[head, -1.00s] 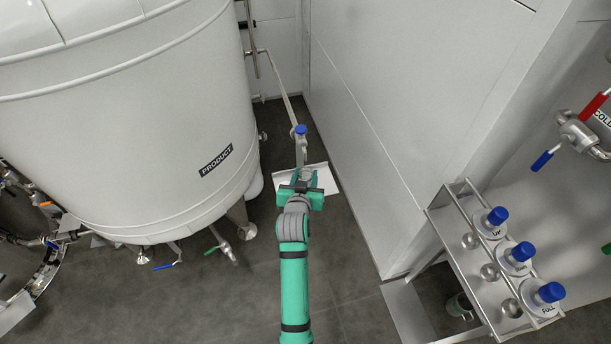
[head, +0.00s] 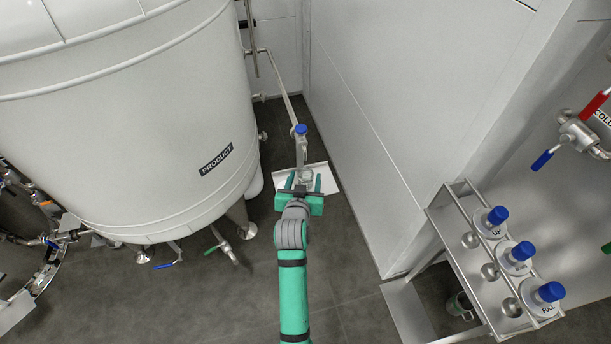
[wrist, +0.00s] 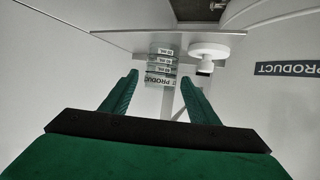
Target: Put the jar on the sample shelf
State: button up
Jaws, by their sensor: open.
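A small clear jar (head: 305,174) stands at the white plate (head: 326,178) beside the big tank, below a blue-handled valve. In the wrist view the jar (wrist: 161,66) shows as a glass body with printed lines and a dark-lettered label. My gripper (head: 304,182) is open, one green finger on each side of the jar as seen from above. In the wrist view the fingertips (wrist: 159,80) flank the jar's lower picture edge with gaps on both sides. I cannot tell how deep the jar sits between them. Which surface is the sample shelf is not marked.
The white PRODUCT tank (head: 120,110) stands close on the left. A pale wall (head: 390,120) rises on the right. The blue-topped valve (head: 301,130) is just beyond the jar. Dark floor lies around my arm.

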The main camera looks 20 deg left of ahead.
jog(key=v, duration=0.9)
jog(key=s+d+f, duration=0.4)
jog(key=s+d, duration=0.1)
jog(key=s, duration=0.3)
jog(key=s+d+f, duration=0.3)
jog(key=s+d, duration=0.3)
jog(key=s, duration=0.2)
jog(key=s+d+r+m+t+h, duration=0.1)
jog(key=s+d+r, duration=0.1)
jog(key=s, duration=0.7)
jog(key=s+d+r+m+t+h, duration=0.1)
jog(key=s+d+r, duration=0.2)
jog(key=s, duration=0.6)
jog(key=shift+s+d+r+h, duration=0.3)
jog(key=shift+s+d+r, duration=0.05)
jog(key=shift+d, duration=0.45)
